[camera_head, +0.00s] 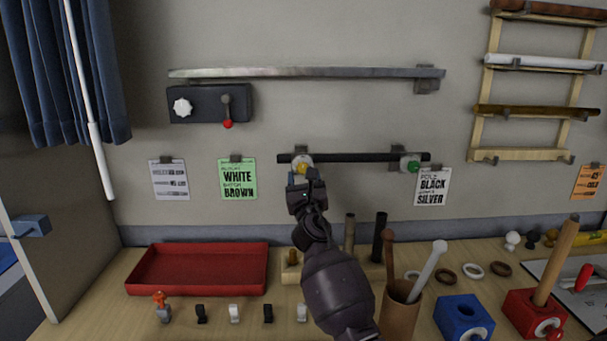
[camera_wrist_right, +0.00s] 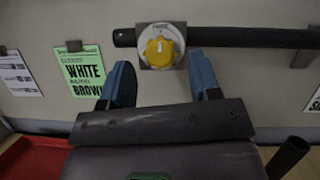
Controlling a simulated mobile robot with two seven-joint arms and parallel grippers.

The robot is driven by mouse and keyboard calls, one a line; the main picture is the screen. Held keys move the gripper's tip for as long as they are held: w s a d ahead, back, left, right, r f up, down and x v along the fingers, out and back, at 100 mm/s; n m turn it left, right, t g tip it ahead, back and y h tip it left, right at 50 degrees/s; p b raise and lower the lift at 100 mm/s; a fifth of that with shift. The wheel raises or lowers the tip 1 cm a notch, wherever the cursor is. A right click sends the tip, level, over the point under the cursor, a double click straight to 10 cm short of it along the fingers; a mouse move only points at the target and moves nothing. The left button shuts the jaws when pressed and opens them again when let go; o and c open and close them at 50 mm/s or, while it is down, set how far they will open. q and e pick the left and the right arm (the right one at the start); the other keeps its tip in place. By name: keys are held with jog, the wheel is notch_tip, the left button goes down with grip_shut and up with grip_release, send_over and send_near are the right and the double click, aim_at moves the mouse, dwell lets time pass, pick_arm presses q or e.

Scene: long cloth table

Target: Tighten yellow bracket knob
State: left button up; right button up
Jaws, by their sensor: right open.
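The yellow bracket knob (camera_head: 302,168) sits on the left bracket of a black pole (camera_head: 350,157) on the wall. In the right wrist view the knob (camera_wrist_right: 159,51) is a ridged yellow dial on a white round plate, with the black pole (camera_wrist_right: 230,38) running right from it. My right gripper (camera_head: 303,178) is just in front of and below the knob in the head view. In the wrist view its two blue fingers (camera_wrist_right: 160,82) are spread apart and empty, with the knob beyond and between them. I see no contact. My left gripper is not in view.
A green knob (camera_head: 413,166) is on the pole's right bracket. A black box (camera_head: 209,104) with a white knob and red-tipped lever hangs upper left. Below are a red tray (camera_head: 200,270), a brown cup (camera_head: 400,312) with rods, and a blue block (camera_head: 463,318).

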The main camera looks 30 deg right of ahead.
aim_at(303, 167)
jog(key=shift+x, duration=1.1)
jog(key=shift+c, duration=0.3)
